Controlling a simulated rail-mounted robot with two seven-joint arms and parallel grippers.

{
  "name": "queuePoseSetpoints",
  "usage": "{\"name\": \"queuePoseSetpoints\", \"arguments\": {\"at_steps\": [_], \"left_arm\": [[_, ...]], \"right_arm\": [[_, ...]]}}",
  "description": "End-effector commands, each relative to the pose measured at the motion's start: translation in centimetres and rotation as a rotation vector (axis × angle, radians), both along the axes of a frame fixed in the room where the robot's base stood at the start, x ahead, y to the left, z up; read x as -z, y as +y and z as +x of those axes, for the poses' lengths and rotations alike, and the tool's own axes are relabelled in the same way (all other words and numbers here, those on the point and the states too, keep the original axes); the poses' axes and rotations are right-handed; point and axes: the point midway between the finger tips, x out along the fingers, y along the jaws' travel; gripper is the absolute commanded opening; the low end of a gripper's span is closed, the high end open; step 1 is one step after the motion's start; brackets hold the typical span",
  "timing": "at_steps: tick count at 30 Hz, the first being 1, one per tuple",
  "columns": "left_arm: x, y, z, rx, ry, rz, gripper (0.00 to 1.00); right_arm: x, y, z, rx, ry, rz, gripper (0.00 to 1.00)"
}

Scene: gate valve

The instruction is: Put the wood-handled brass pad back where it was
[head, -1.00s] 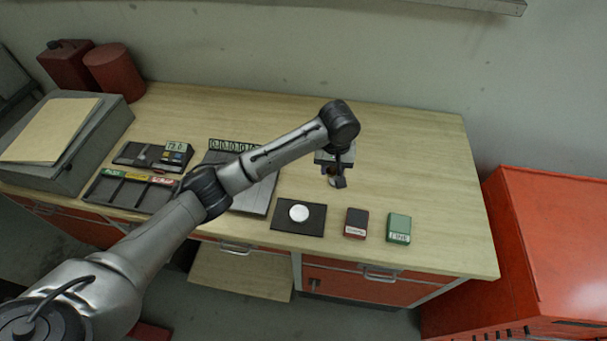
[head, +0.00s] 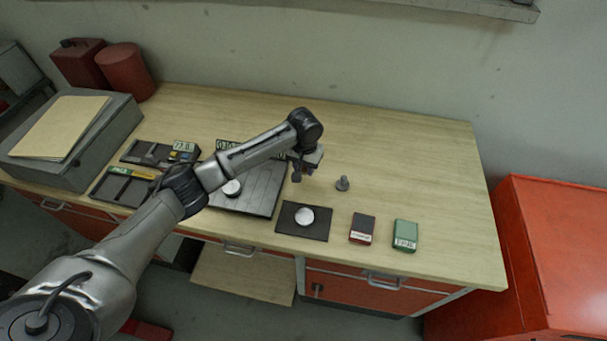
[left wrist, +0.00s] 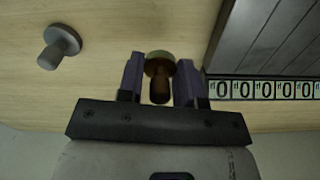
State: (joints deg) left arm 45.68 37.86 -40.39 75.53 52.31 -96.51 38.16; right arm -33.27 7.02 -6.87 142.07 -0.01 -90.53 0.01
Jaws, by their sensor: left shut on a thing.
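The wood-handled brass pad (left wrist: 159,60) is between the two fingers of my left gripper (left wrist: 160,76) in the left wrist view. Its round brass face points away from the palm and its brown handle points back toward the palm. In the head view my left gripper (head: 297,173) is over the wooden bench, just right of the dark grooved plate's back corner; the pad is hard to make out there. A grey knobbed piece (head: 343,184) stands on the bench to its right and also shows in the left wrist view (left wrist: 59,46). My right gripper is out of view.
The dark grooved plate (head: 258,193) bears a row of number labels and a pale disc (head: 232,188). A black mat (head: 290,226) holds another pale disc (head: 304,216). A dark red box (head: 362,228) and a green box (head: 405,235) stand near the front edge. The bench's back right is clear.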

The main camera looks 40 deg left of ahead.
Motion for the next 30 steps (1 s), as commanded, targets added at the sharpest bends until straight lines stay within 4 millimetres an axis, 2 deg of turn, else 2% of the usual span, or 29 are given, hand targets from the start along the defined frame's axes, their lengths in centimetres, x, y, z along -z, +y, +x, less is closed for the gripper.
{"name": "queuePoseSetpoints", "arguments": {"at_steps": [7,15,28,29,30], "left_arm": [[0.8,0.4,0.0,0.001,0.002,-0.001,0.07],[4.0,0.3,-0.1,0.0,0.002,-0.001,0.07],[4.5,0.3,0.0,0.0,0.001,-0.001,0.07],[4.5,0.4,0.0,0.0,0.001,0.0,0.36],[4.5,0.4,0.0,0.0,0.0,0.0,0.4]], "right_arm": [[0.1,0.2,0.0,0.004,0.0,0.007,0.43],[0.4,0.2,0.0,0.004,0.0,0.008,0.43],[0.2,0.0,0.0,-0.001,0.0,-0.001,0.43],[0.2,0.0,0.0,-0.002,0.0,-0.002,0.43],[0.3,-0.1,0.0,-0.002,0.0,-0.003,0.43]]}}
